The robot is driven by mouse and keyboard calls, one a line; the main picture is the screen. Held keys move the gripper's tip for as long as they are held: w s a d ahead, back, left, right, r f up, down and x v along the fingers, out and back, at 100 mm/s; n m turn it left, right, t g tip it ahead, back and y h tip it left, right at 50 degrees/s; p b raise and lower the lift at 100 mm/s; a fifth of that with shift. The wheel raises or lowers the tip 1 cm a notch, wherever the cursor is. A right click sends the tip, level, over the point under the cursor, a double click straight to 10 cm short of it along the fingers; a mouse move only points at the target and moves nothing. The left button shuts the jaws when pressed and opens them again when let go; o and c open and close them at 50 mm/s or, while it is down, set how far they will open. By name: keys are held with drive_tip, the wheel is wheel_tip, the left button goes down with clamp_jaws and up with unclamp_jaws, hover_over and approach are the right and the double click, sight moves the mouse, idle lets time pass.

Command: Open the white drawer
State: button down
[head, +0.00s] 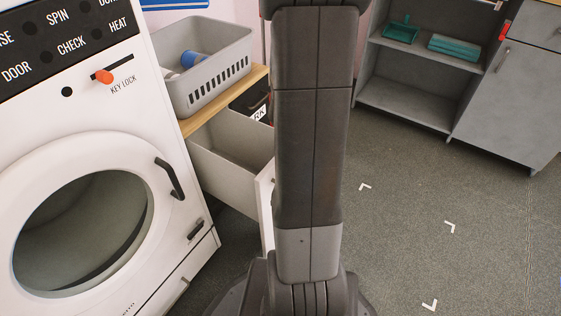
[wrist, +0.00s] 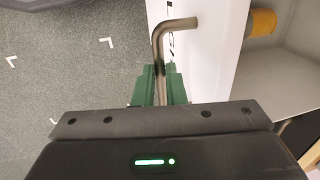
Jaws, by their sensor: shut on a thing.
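The white drawer (head: 215,168) is pulled out from under a wooden top, and its interior shows in the head view. Its white front (head: 266,205) is partly hidden by my arm. In the wrist view, the drawer front (wrist: 208,55) runs down beside a grey metal bar handle (wrist: 178,24). My gripper (wrist: 160,85) has green fingers closed around the handle's bar. In the head view my gripper and the handle are hidden.
A white washing machine (head: 120,130) stands close on the left. A grey basket (head: 205,75) sits on the wooden top (head: 190,123). In the wrist view, an orange cylinder (wrist: 262,22) shows inside the drawer. Grey shelves (head: 410,105) stand at the back right; floor between is clear.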

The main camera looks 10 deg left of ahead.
drive_tip(key=shift+s+d, duration=0.25)
drive_tip(key=shift+d, duration=0.4)
drive_tip(key=c, duration=1.5)
unclamp_jaws()
drive_tip(key=shift+r, duration=0.1)
drive_tip(key=r+p, duration=0.2)
drive_tip(key=r, duration=0.2)
drive_tip(key=d+r+p, duration=0.1)
drive_tip(key=r+p, duration=0.1)
drive_tip(key=r, duration=0.3)
drive_tip(key=s+d+r+p, duration=0.1)
drive_tip(key=r, duration=0.3)
drive_tip(key=shift+d+r+p, duration=0.2)
drive_tip(key=shift+d+p, duration=0.05)
drive_tip(key=shift+p, duration=0.15)
